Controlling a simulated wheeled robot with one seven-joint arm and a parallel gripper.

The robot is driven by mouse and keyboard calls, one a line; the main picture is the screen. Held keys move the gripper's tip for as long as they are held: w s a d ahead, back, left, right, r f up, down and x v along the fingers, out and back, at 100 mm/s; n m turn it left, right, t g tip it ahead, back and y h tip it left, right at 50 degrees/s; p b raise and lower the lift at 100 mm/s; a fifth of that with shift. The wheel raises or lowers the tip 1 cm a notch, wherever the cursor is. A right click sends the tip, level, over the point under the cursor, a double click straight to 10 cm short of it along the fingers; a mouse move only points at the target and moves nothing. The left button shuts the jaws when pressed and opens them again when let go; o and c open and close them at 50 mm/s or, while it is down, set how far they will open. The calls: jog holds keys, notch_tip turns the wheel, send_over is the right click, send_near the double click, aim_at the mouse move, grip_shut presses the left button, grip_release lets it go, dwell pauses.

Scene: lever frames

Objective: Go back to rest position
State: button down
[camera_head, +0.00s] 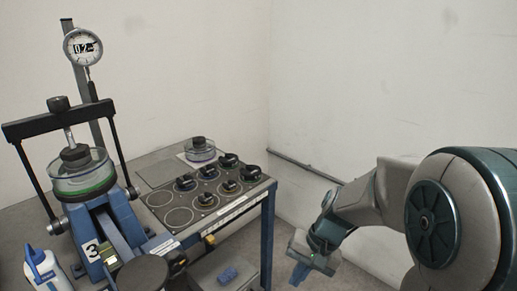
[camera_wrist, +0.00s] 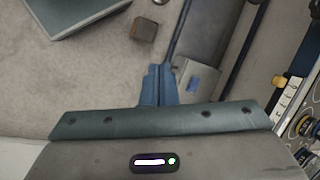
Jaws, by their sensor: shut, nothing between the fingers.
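My gripper (camera_head: 299,272) is at the lower middle right of the head view, at the end of my bent arm. It hangs to the right of the blue-legged table, apart from it and pointing down. In the wrist view my gripper's blue fingers (camera_wrist: 158,72) are together at the middle, with nothing between them. Below them in that view is grey floor.
The table (camera_head: 148,172) carries several black-knobbed round pieces on a plate with circles. A blue lever press (camera_head: 120,222) marked 3, with a dial gauge (camera_head: 82,46), stands at left. White walls enclose the corner. A small brown block (camera_wrist: 144,29) lies on the floor.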

jog(key=s+d+r+n+t+h+p, duration=0.1)
jog(key=s+d+r+t+h+p, duration=0.1)
jog(key=r, duration=0.5)
jog(key=s+d+r+n+t+h+p, duration=0.1)
jog(key=s+d+r+n+h+p, duration=0.1)
jog(key=s+d+r+p, duration=0.2)
notch_tip(320, 180, up, 4)
jog(key=shift+s+f+t, duration=0.15)
jog(key=shift+s+t, duration=0.25)
jog(key=shift+s, duration=0.85)
jog(key=shift+a, duration=0.2)
